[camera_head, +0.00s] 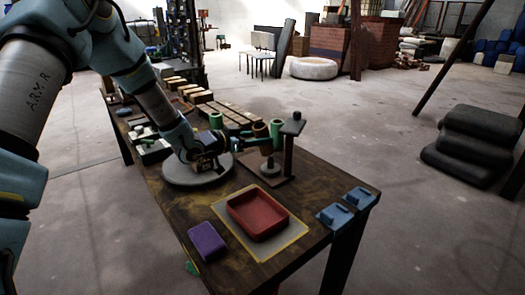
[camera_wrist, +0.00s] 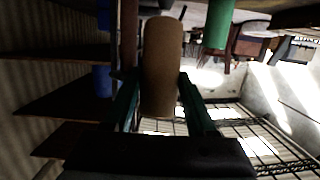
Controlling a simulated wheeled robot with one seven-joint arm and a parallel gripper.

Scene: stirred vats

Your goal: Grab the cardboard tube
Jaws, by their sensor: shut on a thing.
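The cardboard tube (camera_wrist: 162,62) is a plain brown cylinder. In the wrist view it stands between the two green fingers of my gripper (camera_wrist: 157,90), which are shut on its sides. In the head view the brown tube (camera_head: 261,130) shows small at the end of my gripper (camera_head: 259,143), above the table's far right part. My fingers partly hide it there. I cannot tell whether its lower end touches anything.
A red tray (camera_head: 233,213), a purple block (camera_head: 207,241) and blue brackets (camera_head: 333,215) are on the near table. Wooden blocks (camera_head: 226,113) lie behind my gripper.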

